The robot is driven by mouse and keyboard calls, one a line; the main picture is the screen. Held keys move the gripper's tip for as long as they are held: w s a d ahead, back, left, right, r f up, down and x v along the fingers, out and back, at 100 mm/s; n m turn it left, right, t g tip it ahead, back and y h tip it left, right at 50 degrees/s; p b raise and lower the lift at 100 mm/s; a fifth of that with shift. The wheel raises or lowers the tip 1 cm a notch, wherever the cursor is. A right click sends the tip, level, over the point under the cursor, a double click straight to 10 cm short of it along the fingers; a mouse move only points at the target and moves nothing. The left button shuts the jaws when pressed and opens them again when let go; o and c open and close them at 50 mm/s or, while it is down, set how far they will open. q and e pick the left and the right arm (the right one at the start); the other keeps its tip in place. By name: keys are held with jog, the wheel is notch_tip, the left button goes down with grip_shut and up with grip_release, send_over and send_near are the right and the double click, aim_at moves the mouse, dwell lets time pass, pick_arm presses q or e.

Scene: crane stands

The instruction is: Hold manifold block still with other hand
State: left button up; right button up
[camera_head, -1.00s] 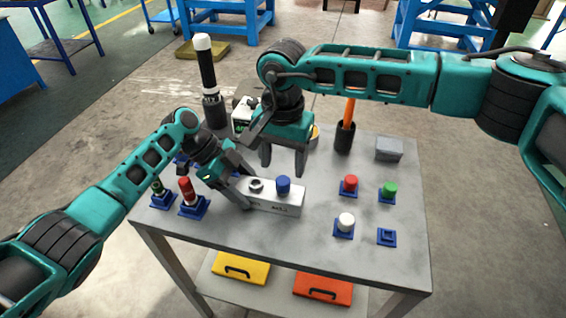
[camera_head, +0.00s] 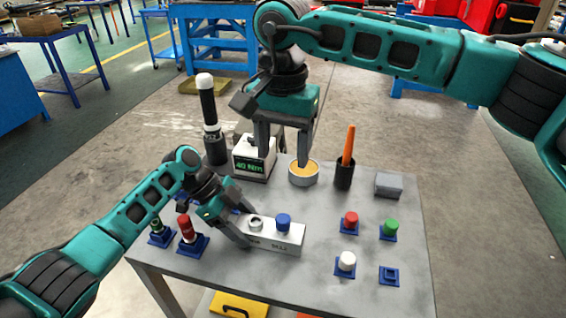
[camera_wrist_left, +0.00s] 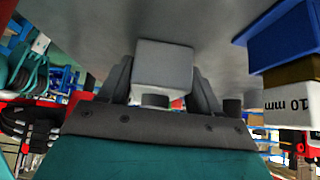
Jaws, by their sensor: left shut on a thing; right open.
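The manifold block (camera_head: 285,243) is a pale grey bar lying on the table, with a blue cap (camera_head: 283,222) and a dark-ringed port (camera_head: 255,222) on top. My left gripper (camera_head: 243,235) is shut on its left end. In the left wrist view the end of the block (camera_wrist_left: 164,66) sits between my left fingers (camera_wrist_left: 165,90). My right gripper (camera_head: 284,156) is open and empty, fingers pointing down, beyond the block and apart from it. In the picture it overlaps the display box and the round tin.
A display box (camera_head: 254,165) reading 40 Nm, a round tin (camera_head: 303,179) and an orange-handled tool in a black cup (camera_head: 344,175) stand behind. Red (camera_head: 350,220), green (camera_head: 389,229) and white (camera_head: 346,262) caps sit right. A red-topped tool (camera_head: 187,229) stands left.

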pick_arm(q)
jog(key=o, duration=1.3)
